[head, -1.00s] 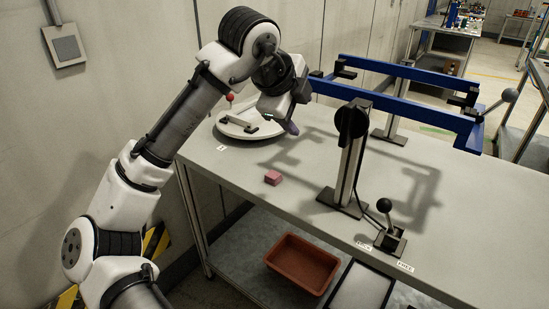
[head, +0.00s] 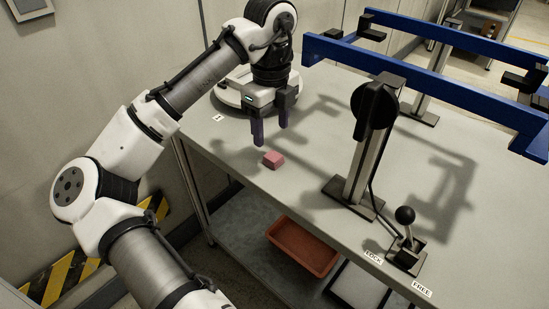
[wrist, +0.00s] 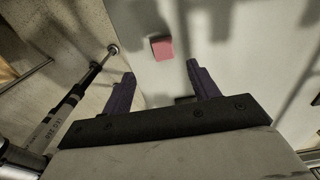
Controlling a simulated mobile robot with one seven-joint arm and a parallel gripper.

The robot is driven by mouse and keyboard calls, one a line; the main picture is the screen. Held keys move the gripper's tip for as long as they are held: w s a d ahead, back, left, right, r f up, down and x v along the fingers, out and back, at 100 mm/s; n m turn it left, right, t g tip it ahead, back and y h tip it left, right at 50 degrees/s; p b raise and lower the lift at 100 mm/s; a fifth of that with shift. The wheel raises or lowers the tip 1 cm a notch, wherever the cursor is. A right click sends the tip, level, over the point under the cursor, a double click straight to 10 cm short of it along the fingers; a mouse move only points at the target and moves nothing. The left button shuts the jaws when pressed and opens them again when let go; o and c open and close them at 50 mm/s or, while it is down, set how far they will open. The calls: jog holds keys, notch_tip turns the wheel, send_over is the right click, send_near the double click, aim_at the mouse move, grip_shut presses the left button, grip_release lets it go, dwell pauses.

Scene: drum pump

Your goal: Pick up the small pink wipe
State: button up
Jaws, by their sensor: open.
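The small pink wipe (head: 273,159) is a folded block lying on the grey table, near its front left edge. It also shows in the wrist view (wrist: 162,48), beyond the fingertips and roughly between their lines. My gripper (head: 270,141) points down just behind the wipe in the head view, above the table. Its two dark purple fingers are apart with nothing between them. The gripper also shows in the wrist view (wrist: 160,72), open and not touching the wipe.
A blue frame (head: 440,75) on posts spans the back right. A black-knobbed post (head: 366,150) and a lever (head: 406,240) marked LOCK and FREE stand to the right. A brown bin (head: 303,246) sits on the lower shelf.

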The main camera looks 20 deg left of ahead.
aim_at(274, 156)
jog(key=shift+w+d+f, duration=0.1)
jog(key=shift+w+f, duration=0.05)
jog(key=shift+f, duration=1.8)
jog(key=shift+w+d+f, duration=0.1)
jog(key=shift+f, duration=1.85)
jog(key=c, duration=1.1)
jog(key=shift+r, duration=0.15)
notch_tip(274, 156, up, 20)
jog(key=shift+f+p, duration=0.1)
jog(key=shift+p, duration=0.85)
jog(key=o, duration=0.4)
jog(key=c, duration=0.3)
